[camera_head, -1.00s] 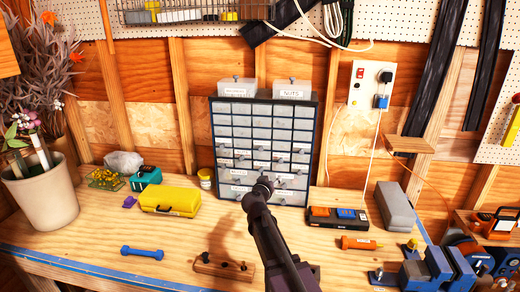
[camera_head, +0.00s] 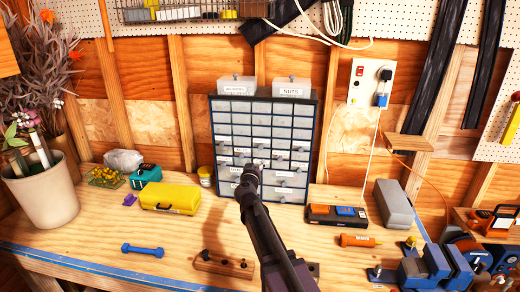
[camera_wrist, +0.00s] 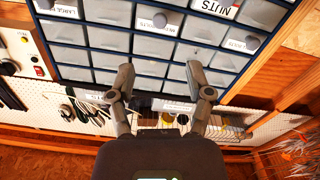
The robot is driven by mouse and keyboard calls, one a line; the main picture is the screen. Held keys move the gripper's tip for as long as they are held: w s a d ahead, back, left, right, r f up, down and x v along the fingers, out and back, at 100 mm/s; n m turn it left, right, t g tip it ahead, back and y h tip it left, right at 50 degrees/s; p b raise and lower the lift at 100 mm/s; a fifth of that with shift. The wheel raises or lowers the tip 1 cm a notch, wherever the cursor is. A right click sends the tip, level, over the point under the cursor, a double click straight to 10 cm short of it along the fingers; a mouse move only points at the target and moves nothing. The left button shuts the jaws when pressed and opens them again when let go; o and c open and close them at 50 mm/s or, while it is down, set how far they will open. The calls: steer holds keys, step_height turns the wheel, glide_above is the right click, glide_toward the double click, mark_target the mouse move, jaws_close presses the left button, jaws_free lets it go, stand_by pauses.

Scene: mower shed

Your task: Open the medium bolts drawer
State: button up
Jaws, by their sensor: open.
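A dark-framed drawer cabinet (camera_head: 262,121) with rows of pale drawers stands on the workbench against the wall. Some lower drawers carry white labels and round knobs. In the head view my gripper (camera_head: 250,176) is in front of the lower drawers and hides some.
Two small bins, one labelled NUTS (camera_head: 292,88), stand on the cabinet. A yellow case (camera_head: 170,198) lies left of it, a dark organizer (camera_head: 336,215) right. A plant pot (camera_head: 40,195) stands far left.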

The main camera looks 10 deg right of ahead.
mark_target(260, 149)
steer(key=x, duration=1.3)
jaws_close()
